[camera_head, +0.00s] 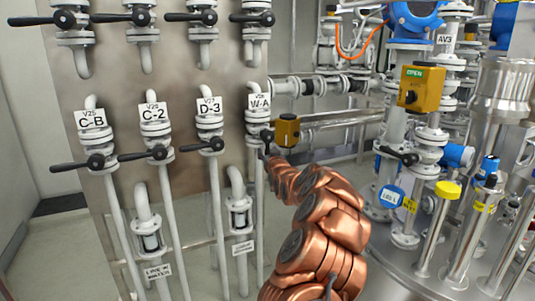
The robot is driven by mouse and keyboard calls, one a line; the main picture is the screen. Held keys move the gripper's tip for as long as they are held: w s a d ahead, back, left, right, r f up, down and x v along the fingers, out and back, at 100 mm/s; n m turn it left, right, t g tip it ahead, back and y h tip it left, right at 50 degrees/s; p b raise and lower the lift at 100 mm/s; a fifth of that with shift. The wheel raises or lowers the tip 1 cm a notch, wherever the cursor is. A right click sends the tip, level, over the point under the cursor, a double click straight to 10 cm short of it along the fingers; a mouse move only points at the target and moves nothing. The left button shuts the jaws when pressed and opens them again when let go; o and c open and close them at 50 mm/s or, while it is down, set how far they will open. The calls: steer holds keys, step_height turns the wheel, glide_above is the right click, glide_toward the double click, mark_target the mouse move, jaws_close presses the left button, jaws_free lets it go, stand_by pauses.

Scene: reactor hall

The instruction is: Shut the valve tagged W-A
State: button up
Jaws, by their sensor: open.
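The valve tagged W-A (259,102) is the rightmost of the row of tagged valves on the metal panel, on a white vertical pipe. Its dark handle (266,136) shows only as a small dark shape at the pipe, and how it is turned is hard to tell. My copper-coloured arm rises from the bottom middle to this valve. My gripper (267,151) is at its far end, small and dark, right at the handle and mostly hidden by the arm. Whether it touches the handle cannot be seen.
Valves C-B (92,161), C-2 (157,153) and D-3 (216,144) stand to the left with black levers pointing sideways. More black-levered valves line the top. A yellow box (287,130) is close right of my gripper. Pipes and a metal vessel crowd the right.

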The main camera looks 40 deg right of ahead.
steer(key=shift+w+d, duration=0.1)
steer(key=shift+w, duration=0.2)
jaws_close()
stand_by(0.4)
